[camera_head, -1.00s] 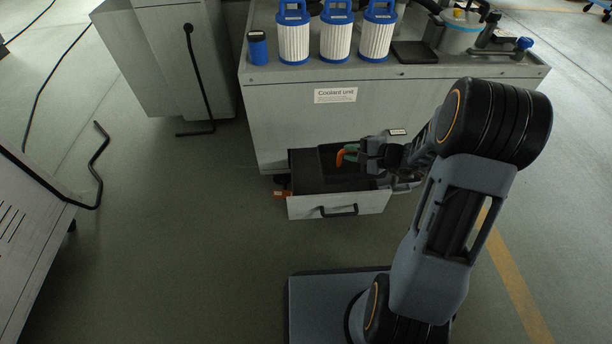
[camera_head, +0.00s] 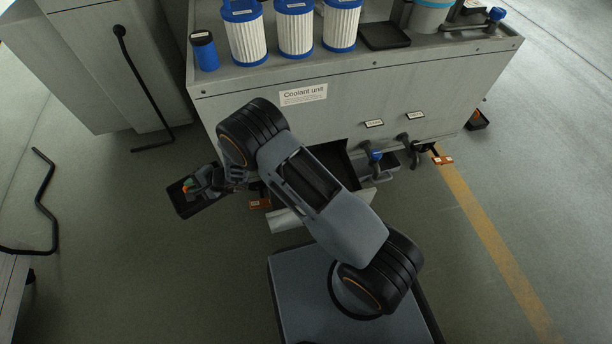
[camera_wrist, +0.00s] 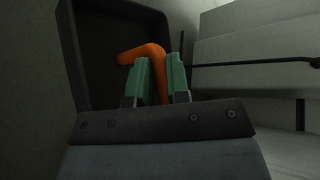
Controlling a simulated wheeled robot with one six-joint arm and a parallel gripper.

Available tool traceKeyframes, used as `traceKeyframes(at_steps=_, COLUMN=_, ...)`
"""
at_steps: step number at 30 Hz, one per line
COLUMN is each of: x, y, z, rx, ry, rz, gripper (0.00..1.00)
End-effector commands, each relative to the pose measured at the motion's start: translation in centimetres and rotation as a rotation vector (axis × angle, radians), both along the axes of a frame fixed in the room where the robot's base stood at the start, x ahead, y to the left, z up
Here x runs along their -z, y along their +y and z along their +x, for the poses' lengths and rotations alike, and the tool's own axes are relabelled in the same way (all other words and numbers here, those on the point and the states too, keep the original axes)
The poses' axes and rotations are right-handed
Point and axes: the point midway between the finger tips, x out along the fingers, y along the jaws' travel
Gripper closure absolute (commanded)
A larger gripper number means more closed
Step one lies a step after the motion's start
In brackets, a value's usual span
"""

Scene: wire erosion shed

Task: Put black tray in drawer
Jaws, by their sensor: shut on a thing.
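My gripper (camera_head: 196,186) has green fingertips, also seen in the wrist view (camera_wrist: 158,80). It is shut on a bent orange handle (camera_wrist: 143,52). A black tray (camera_wrist: 110,50) with raised walls is right behind the handle and appears to be held by it; the join is hidden. In the head view this tray (camera_head: 187,206) hangs tilted off the floor, left of the drawer. The open drawer (camera_head: 286,220) at the foot of the coolant unit is mostly hidden by my arm; part of its front and dark inside show.
The coolant unit (camera_head: 330,110) carries white filters with blue caps (camera_head: 295,30), a blue canister (camera_head: 204,52) and a flat black tray (camera_head: 384,36). Valves (camera_head: 374,158) stick out right of the drawer. Grey cabinet (camera_head: 90,60) at left.

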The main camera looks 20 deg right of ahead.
Motion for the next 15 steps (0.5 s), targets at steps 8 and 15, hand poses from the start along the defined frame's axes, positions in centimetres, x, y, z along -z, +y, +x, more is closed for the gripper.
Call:
traceKeyframes(at_steps=8, x=0.6, y=0.1, z=-1.7, rx=-0.021, ry=0.002, rz=-0.001, gripper=1.0)
traceKeyframes(at_steps=15, x=0.5, y=-6.3, z=-2.1, rx=-0.027, ry=0.003, rz=-0.002, gripper=1.0)
